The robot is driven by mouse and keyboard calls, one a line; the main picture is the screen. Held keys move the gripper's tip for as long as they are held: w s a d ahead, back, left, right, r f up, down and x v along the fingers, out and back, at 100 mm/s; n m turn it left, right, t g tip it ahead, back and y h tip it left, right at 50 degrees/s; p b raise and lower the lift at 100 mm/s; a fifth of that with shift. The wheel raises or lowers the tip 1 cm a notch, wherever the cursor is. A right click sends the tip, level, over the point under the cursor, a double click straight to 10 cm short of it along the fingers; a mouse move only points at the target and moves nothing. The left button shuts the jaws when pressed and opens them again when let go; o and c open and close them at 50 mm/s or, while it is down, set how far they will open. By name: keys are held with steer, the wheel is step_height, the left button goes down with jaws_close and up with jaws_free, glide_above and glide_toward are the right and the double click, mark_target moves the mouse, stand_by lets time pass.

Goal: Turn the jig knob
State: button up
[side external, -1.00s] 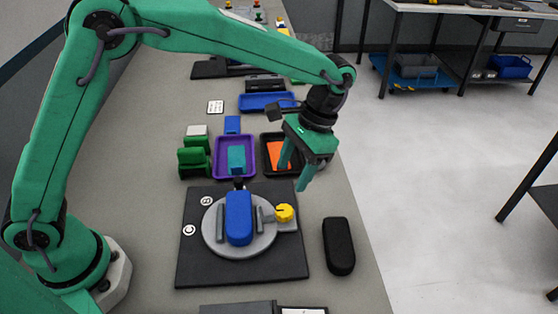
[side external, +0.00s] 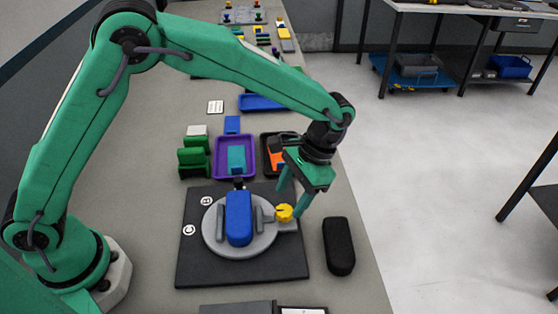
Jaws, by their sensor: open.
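The yellow jig knob (side external: 284,213) sits on a small grey block at the right side of the round grey jig (side external: 222,246). A blue rounded piece (side external: 239,218) rests between the jig's grey side jaws. The jig stands on a black square base plate (side external: 195,268). My gripper (side external: 290,205) is open and points down at the knob. One finger is behind the knob and the other is at its right. I cannot tell whether either finger touches it.
A black rounded object (side external: 338,246) lies to the right of the base plate. Behind the jig stand a purple tray (side external: 219,172) with a teal piece, a dark tray (side external: 267,170) with an orange piece, and a green holder (side external: 193,160). The bench's right edge is close by.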

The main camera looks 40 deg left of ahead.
mark_target(284, 210)
steer(key=shift+x, duration=1.65)
steer(key=shift+d, duration=0.1)
steer(key=shift+c, duration=0.3)
steer(key=c, duration=0.9)
